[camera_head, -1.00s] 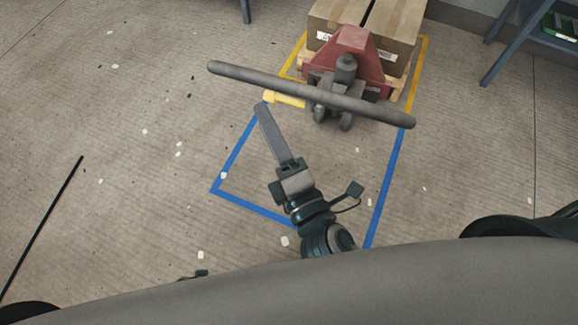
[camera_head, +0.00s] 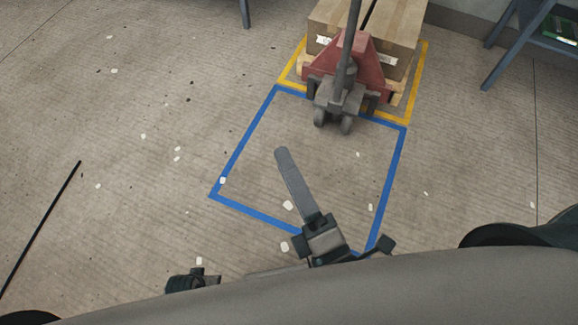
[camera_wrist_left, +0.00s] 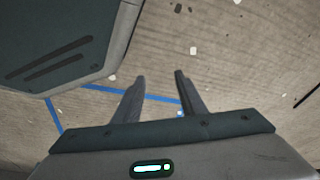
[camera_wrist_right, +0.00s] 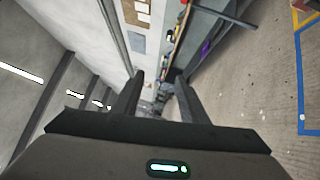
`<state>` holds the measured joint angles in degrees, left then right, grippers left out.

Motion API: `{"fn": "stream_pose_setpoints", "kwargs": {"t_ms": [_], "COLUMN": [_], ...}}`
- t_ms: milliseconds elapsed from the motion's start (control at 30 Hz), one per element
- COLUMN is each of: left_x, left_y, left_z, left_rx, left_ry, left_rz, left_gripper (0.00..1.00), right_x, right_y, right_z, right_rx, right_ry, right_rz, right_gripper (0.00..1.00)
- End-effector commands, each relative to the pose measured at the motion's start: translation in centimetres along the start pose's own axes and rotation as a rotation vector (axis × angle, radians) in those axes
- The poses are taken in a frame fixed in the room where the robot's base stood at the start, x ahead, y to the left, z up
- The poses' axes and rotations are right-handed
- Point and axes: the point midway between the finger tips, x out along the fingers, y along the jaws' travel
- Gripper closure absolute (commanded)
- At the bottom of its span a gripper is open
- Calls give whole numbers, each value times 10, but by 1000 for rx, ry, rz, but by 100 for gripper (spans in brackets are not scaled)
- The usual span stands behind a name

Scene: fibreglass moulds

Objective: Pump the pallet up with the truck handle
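The red pallet truck (camera_head: 368,66) stands at the top of the head view, its dark wheels toward me. Its grey handle pole (camera_head: 346,62) rises nearly upright from the base, and its upper end is cut off by the picture edge. The wooden pallet (camera_head: 397,93) shows only in small parts under the boxes; whether it is off the floor I cannot tell. My right gripper (camera_head: 282,154) is well in front of the truck, apart from the handle; the right wrist view shows its fingers (camera_wrist_right: 158,76) spread and empty. My left gripper (camera_wrist_left: 160,76) is open and empty.
Brown boxes (camera_head: 402,30) sit on the pallet inside a yellow floor outline (camera_head: 417,75). A blue outline (camera_head: 222,165) marks clear floor before the truck. A blue-grey stand (camera_head: 515,40) is at upper right. A thin black strip (camera_head: 42,229) lies at left.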

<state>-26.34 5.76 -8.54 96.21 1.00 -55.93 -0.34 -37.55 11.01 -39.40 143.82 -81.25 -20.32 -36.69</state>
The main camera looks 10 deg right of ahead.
Motion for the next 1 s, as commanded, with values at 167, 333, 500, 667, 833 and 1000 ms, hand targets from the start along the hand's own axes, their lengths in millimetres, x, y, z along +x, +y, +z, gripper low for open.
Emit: {"fn": "stream_pose_setpoints", "kwargs": {"t_ms": [167,333,500,667,833,1000], "left_x": [0,0,0,0,2,7], "left_y": [0,0,0,0,2,4], "left_z": [0,0,0,-1,-2,-4], "left_rx": [0,0,0,-1,0,2], "left_ry": [0,0,1,5,17,43], "left_rz": [0,0,0,0,1,4], "left_gripper": [62,62,62,62,62,62], "right_x": [0,0,0,1,7,14], "right_y": [0,0,0,-5,-41,-119], "right_z": [0,0,0,-2,-9,-18], "right_rx": [0,1,1,10,72,217], "right_ry": [0,0,0,3,18,24], "right_rz": [0,0,0,-10,-78,-229], "right_gripper": [61,61,61,61,61,61]}}
